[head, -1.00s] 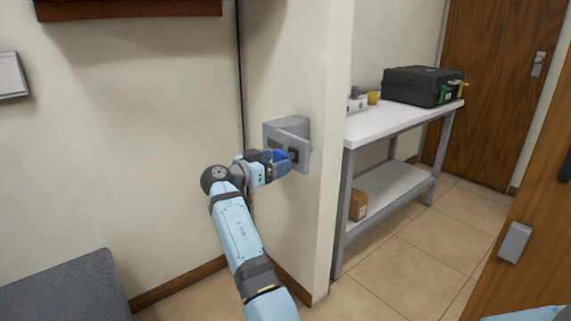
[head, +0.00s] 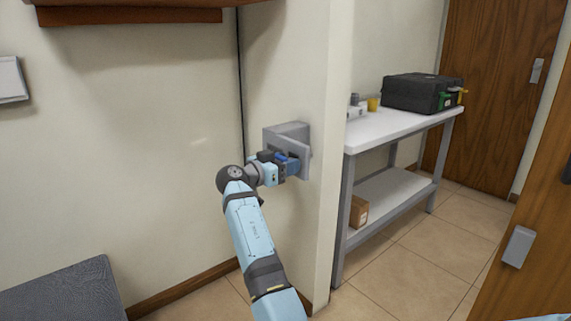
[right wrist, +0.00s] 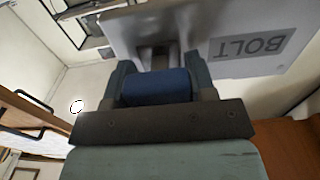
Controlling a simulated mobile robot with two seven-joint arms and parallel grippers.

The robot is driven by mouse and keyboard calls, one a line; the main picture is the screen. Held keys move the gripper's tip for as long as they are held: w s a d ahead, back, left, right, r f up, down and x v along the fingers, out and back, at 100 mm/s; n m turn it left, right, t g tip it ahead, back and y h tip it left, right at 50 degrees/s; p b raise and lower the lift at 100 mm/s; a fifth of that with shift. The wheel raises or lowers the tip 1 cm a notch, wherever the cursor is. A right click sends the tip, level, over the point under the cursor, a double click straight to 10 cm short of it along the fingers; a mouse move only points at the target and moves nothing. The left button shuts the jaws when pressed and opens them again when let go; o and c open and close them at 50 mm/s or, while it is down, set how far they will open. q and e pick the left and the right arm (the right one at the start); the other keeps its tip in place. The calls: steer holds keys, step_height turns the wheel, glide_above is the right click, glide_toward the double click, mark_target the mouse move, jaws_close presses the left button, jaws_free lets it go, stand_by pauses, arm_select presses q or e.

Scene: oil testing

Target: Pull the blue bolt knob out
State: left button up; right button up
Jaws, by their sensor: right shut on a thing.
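The blue bolt knob (right wrist: 158,87) sits between the two fingers of my right gripper (right wrist: 160,78) in the right wrist view. The gripper is shut on it. A dark stem runs from the knob to a grey plate (right wrist: 220,35) with a "BOLT" label, upside down in this view. In the head view my right gripper (head: 288,164) is at the grey bolt housing (head: 290,132) on the wall's end section, and the fingers mostly hide the knob. My left gripper does not show.
A white workbench (head: 405,127) with a black case (head: 422,92) and a yellow cup (head: 373,104) stands right of the wall. A brown box (head: 358,211) is on its lower shelf. A wooden door (head: 505,75) is behind. A dark grey surface (head: 65,297) is at lower left.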

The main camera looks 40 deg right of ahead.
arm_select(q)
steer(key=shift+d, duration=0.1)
arm_select(e)
steer(key=a, duration=0.2)
steer(key=shift+s+a+f, duration=0.1)
steer(key=shift+a, duration=0.25)
steer(key=o, duration=1.3)
steer(key=shift+a, duration=0.1)
arm_select(q)
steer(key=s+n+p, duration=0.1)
steer(key=p, duration=0.1)
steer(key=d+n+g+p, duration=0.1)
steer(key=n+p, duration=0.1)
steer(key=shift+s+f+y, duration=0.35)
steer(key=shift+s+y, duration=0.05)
arm_select(e)
steer(key=a, duration=0.9)
steer(key=s+a, duration=0.1)
steer(key=a, duration=0.3)
steer(key=shift+a, duration=0.4)
